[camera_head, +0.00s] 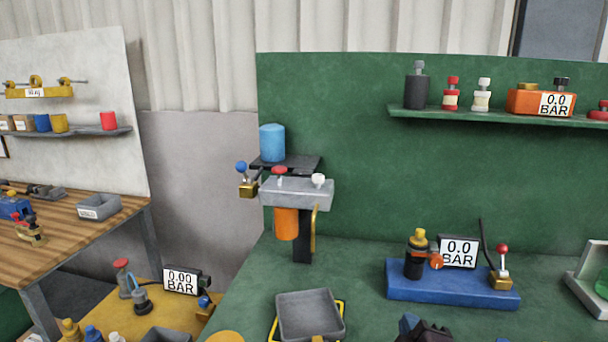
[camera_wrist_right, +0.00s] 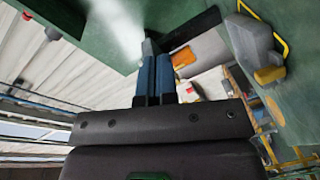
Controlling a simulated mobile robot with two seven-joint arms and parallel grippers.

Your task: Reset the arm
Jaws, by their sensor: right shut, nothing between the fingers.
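My right gripper (camera_head: 412,325) shows only in part at the bottom edge of the head view, dark with a blue finger, over the green bench. In the right wrist view its two blue fingers (camera_wrist_right: 155,78) are together with nothing between them. My left gripper is in neither view. The rest of my right arm is hidden below the head view's edge.
The green bench (camera_head: 370,255) holds a grey tray (camera_head: 310,313) left of my right gripper and a blue block with a gauge (camera_head: 455,287) behind it to the right. A grey fixture (camera_head: 297,193) with a blue cup stands at the back left. Bare bench lies between.

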